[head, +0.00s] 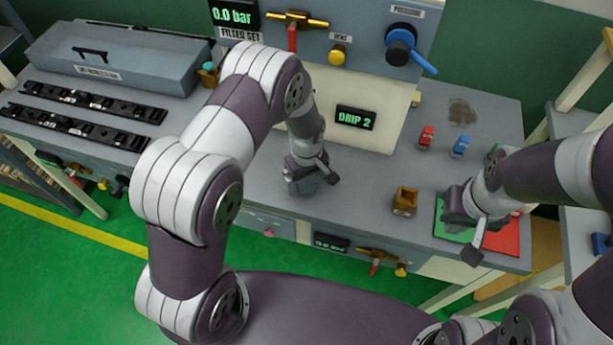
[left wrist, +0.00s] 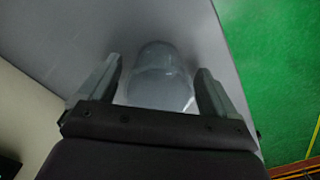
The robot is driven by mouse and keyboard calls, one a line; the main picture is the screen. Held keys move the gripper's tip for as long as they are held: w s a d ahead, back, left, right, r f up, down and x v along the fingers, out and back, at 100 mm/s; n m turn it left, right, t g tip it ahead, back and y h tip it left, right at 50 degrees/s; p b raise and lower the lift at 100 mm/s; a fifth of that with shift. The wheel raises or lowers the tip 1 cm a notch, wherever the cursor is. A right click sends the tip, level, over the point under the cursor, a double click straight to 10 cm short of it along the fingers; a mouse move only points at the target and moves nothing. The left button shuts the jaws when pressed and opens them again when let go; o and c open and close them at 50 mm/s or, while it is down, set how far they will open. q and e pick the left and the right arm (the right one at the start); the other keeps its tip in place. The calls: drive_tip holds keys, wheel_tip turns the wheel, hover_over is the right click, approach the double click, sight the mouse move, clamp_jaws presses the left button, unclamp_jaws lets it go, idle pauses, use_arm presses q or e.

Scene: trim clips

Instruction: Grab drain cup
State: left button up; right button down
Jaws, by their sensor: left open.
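The drain cup (left wrist: 160,88) is a clear, rounded cup in the left wrist view, on the grey bench top. In the head view it is a faint translucent shape (head: 307,187), partly hidden below my left gripper (head: 312,176). My left gripper is open. In the left wrist view its two fingers (left wrist: 158,75) stand on either side of the cup, with visible gaps on both sides. My right gripper (head: 474,232) is over the green and red mat at the right; its finger opening is not clear.
The green and red mat (head: 511,241) lies at the bench's right. A brown block (head: 404,201), a red clip (head: 426,137) and a blue clip (head: 461,146) stand nearby. A "DRIP 2" display (head: 356,117) stands behind the cup. A toolbox (head: 120,58) and black rails (head: 84,124) are at left.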

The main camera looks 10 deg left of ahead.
use_arm(q)
drive_tip(key=shift+d+f, duration=0.1)
drive_tip(key=shift+f, duration=0.05)
drive_tip(key=c, duration=1.1)
